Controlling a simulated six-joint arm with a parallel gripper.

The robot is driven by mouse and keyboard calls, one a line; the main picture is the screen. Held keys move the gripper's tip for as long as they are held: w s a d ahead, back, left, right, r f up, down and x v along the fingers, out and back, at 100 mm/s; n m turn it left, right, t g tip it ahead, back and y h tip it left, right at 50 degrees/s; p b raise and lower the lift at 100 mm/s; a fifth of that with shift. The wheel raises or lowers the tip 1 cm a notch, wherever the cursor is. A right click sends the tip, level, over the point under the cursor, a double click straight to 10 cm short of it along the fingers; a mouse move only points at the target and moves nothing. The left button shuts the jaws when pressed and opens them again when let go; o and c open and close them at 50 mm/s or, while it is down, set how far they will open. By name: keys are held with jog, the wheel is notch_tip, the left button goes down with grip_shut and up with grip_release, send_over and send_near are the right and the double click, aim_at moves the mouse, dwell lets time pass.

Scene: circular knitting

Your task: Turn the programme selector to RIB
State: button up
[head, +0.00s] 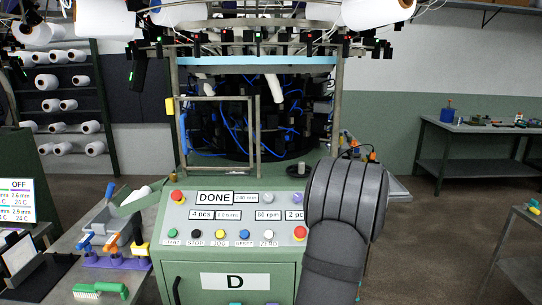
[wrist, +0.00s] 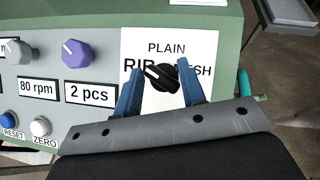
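The programme selector is a black knob (wrist: 162,77) on a white label plate (wrist: 200,48) in the wrist view. The plate reads PLAIN above the knob, RIB at its left and, partly covered, MESH at its right. A pale mark on the knob lies toward the left, on the RIB side. My gripper (wrist: 160,72) is open, with one blue finger on each side of the knob. A small gap seems to show on both sides; I cannot tell the depth or any contact. In the head view my arm hides the selector and the gripper.
Left of the selector are a purple knob (wrist: 75,53), a grey knob (wrist: 18,52) and the ZERO button (wrist: 41,126).

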jog(key=shift+m+h, duration=0.3)
jog(key=shift+s+d+r+n+y, duration=0.15)
jog(key=shift+s+r+n+y, duration=0.1)
jog(key=shift+r+n+y, duration=0.2)
jog(key=s+d+r+n+g+y, duration=0.35)
jog(key=s+d+n+y, duration=0.35)
jog(key=s+d+n, duration=0.35)
jog(key=shift+m+t+h, duration=0.25)
jog(key=shift+m+t, duration=0.05)
jog(key=shift+t, duration=0.15)
jog(key=x, duration=1.7)
jog(key=shift+w+a+r, duration=0.1)
jog(key=shift+a+r, duration=0.1)
jog(key=shift+a, duration=0.1)
grip_shut()
